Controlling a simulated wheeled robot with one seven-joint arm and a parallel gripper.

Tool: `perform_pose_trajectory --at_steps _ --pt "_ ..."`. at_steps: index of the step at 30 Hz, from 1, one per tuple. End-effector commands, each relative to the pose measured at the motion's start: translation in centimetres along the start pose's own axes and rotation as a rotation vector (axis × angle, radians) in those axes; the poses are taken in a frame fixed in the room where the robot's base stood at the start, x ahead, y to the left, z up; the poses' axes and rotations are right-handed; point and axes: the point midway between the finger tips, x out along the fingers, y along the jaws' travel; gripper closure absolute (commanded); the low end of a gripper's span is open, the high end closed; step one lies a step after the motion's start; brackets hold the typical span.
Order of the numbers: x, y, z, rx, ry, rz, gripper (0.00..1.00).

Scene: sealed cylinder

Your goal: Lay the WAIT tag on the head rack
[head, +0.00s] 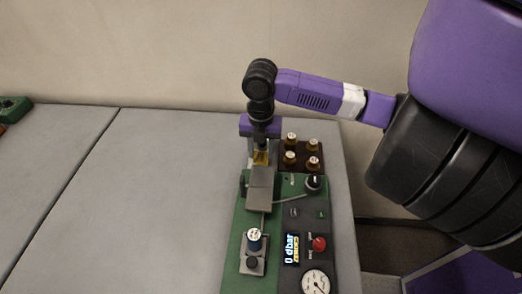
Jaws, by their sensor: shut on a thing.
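A dark brown rack (302,171), which looks like the head rack, stands just right of my gripper. It holds several amber pieces with pale marked tops (313,162). I see no tag lying on it.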

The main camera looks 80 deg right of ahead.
Motion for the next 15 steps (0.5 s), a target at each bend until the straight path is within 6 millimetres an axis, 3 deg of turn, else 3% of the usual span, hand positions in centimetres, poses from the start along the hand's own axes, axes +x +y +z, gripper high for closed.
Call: perform_pose_trajectory --at_steps 12,13,15 --pt "0.91 0.04 -0.01 -0.001 0.000 0.001 0.98" --pt "0.80 0.04 0.00 -0.001 0.000 0.001 0.56" --pt "0.74 0.04 0.00 -0.001 0.000 0.001 0.43"
